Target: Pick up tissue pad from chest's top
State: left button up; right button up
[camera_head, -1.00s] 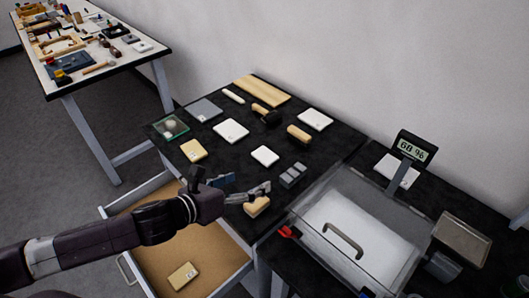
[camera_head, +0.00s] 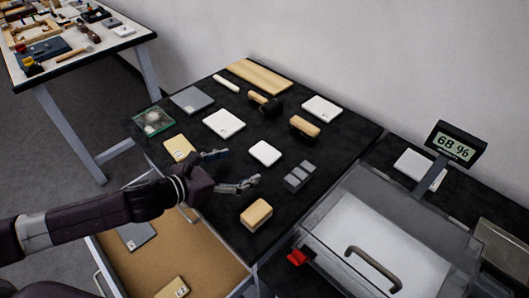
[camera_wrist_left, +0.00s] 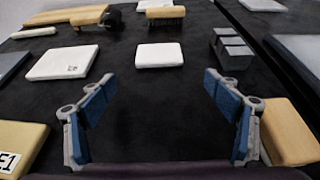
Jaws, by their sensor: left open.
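The black chest top (camera_head: 215,205) carries several flat pads. A small plain white pad (camera_head: 265,153) near its middle looks most like the tissue pad, though I cannot be sure which pad is meant. It also shows in the left wrist view, ahead of the fingers (camera_wrist_left: 159,55). A larger labelled white pad (camera_head: 223,123) lies behind it to the left, and another white pad (camera_head: 322,108) at the back right. My left gripper (camera_head: 238,168) is open and empty above the chest's front part, its fingers (camera_wrist_left: 158,84) pointing towards the small white pad. My right gripper is not in view.
A tan block (camera_head: 256,214), grey blocks (camera_head: 299,176), a tan pad (camera_head: 179,148) and a wooden-handled roller (camera_head: 265,102) surround the small pad. An open drawer (camera_head: 165,258) lies below. A clear-lidded box (camera_head: 385,235) stands at right. Bare black surface surrounds the small pad.

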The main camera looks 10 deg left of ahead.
aim_at(258, 157)
pick_arm(q)
jog(key=shift+w+d, duration=0.55)
jog(key=shift+w, duration=0.05)
jog(key=x, duration=0.1)
jog(key=p+x, duration=0.1)
jog(key=x, duration=0.1)
jog(key=shift+w, duration=0.4)
jog(key=shift+w+d+f, duration=0.25)
jog(key=shift+w+f, duration=0.05)
jog(key=shift+w, duration=0.05)
jog(key=c, duration=0.9)
